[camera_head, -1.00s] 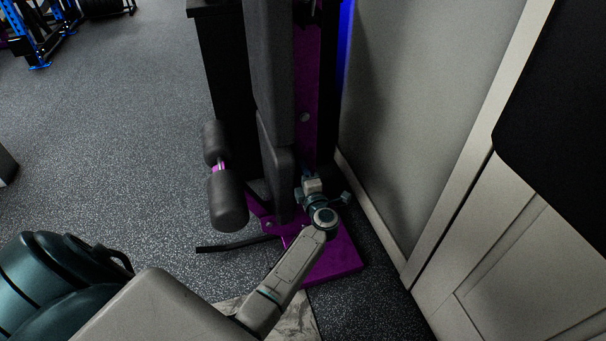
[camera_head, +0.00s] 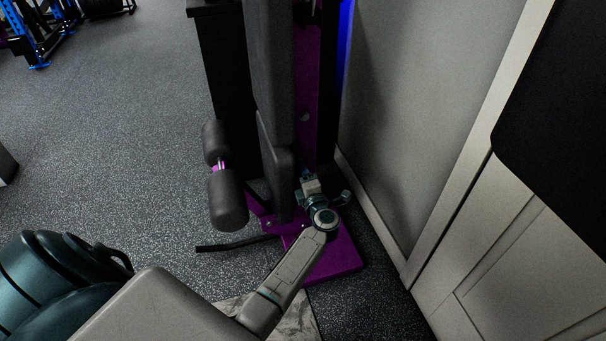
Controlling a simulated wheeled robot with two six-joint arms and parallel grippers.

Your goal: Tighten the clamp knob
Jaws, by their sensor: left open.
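My left arm comes in from the bottom left, and its left gripper (camera_head: 308,177) is low in front of the purple upright of the weight machine (camera_head: 312,75). The gripper is open, and its jaws are small and dark in this view. I cannot make out anything between them. A small round grey fitting (camera_head: 304,117) sits on the upright above the gripper, apart from it. I cannot tell whether this is the clamp knob; no other knob shows clearly, and the gripper and wrist hide part of the machine's lower area. My right gripper is not in view.
The black seat pad (camera_head: 273,90) and foam rollers (camera_head: 228,200) stand left of my gripper. A grey wall (camera_head: 410,100) and white panelled door (camera_head: 530,260) close off the right. The purple base plate (camera_head: 337,255) lies under my wrist. Speckled floor (camera_head: 120,130) is open at left.

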